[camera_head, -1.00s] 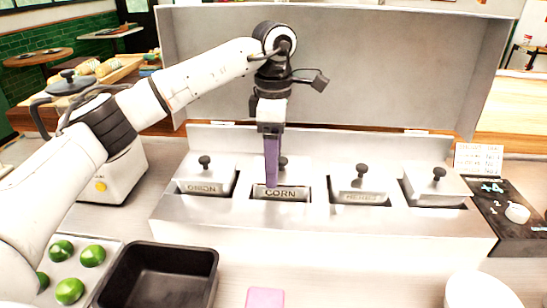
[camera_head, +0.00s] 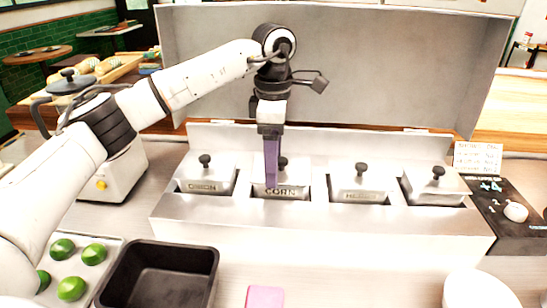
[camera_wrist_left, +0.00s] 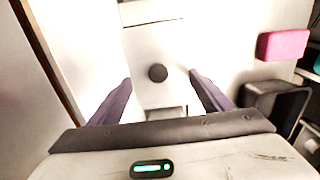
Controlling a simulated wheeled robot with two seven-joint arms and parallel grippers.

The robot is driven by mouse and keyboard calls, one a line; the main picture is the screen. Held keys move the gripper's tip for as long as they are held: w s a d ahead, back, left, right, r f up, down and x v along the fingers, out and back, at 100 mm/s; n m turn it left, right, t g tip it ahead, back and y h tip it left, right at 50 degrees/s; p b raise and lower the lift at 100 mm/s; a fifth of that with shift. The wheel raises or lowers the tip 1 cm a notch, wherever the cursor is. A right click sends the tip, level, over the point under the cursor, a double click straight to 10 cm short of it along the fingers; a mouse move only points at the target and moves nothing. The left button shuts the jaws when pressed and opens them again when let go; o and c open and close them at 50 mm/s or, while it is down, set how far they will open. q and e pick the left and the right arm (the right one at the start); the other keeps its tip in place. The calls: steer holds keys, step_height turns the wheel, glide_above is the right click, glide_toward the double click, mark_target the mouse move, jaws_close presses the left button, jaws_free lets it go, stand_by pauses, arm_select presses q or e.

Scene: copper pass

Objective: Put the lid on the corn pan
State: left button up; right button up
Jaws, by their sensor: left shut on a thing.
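The corn pan (camera_head: 281,191) sits in the steel counter unit, second from the left, with its label partly hidden by a finger. A pale metal lid (camera_head: 299,174) with a black knob lies over it, low and about level with the neighbouring lids. I cannot tell if it is fully seated. My left gripper (camera_head: 271,183) points straight down at the lid and is shut on it. In the left wrist view the purple fingers (camera_wrist_left: 160,90) stand on either side of the lid (camera_wrist_left: 150,45), with the knob centred between them. My right gripper is not in view.
The onion pan (camera_head: 203,188) stands left; two more lidded pans stand right. The raised steel cover (camera_head: 340,75) closes off the back. In front are a black tray (camera_head: 160,250), a tray of green produce (camera_head: 90,255), a pink block (camera_head: 265,297) and a white bowl (camera_head: 482,290).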

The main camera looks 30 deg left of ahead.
arm_select(q)
steer(key=o, duration=1.3)
steer(key=shift+r, duration=0.1)
steer(key=shift+r+p, duration=1.15)
steer(key=shift+r, duration=0.05)
steer(key=shift+r+p, duration=0.6)
steer(key=shift+r, duration=1.65)
jaws_close()
